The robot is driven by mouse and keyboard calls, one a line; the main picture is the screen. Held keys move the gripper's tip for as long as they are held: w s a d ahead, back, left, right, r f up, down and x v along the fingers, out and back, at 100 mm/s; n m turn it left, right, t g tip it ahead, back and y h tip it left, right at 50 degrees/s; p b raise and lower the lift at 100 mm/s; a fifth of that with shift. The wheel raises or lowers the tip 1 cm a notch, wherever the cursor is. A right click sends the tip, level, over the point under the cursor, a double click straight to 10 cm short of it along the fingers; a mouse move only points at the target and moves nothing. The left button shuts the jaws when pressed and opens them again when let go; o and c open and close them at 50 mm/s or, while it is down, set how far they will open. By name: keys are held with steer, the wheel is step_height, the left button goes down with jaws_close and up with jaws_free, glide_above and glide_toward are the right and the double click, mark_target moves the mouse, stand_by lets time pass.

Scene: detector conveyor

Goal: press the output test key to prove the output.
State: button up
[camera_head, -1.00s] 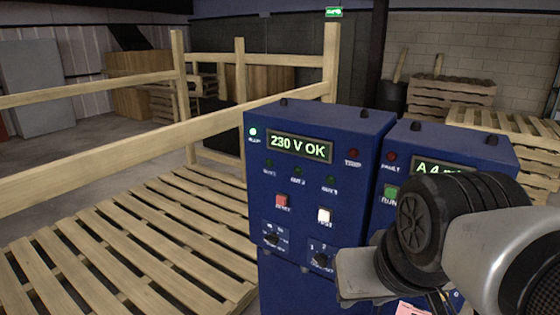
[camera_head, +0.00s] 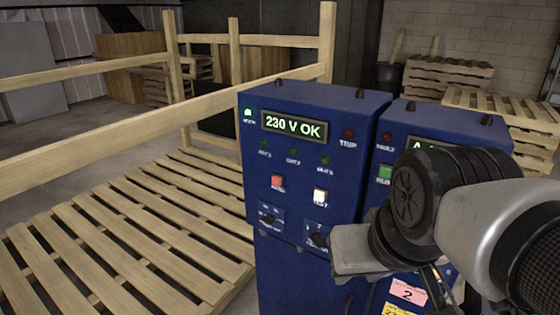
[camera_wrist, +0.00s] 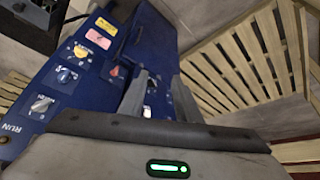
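The blue power unit (camera_head: 262,160) has a lit display (camera_head: 294,126) reading "230 V OK". Two dark rotary knobs are under the keys. The green lamp at top left is lit; the three output lamps and the red trip lamp look dark. My gripper (camera_wrist: 160,76) shows two separated fingers with nothing between them in the wrist view. In the head view its grey body is right of and below the white key, apart from it; its fingertips are hidden.
A second blue unit (camera_head: 455,118) stands to the right, largely behind my arm, with a green key (camera_head: 385,174). Pink (camera_head: 408,292) and yellow labels are below. A wooden pallet (camera_head: 120,240) and rails (camera_head: 130,130) lie left. More pallets (camera_head: 450,80) stand behind.

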jaws_close()
stand_by(1.8)
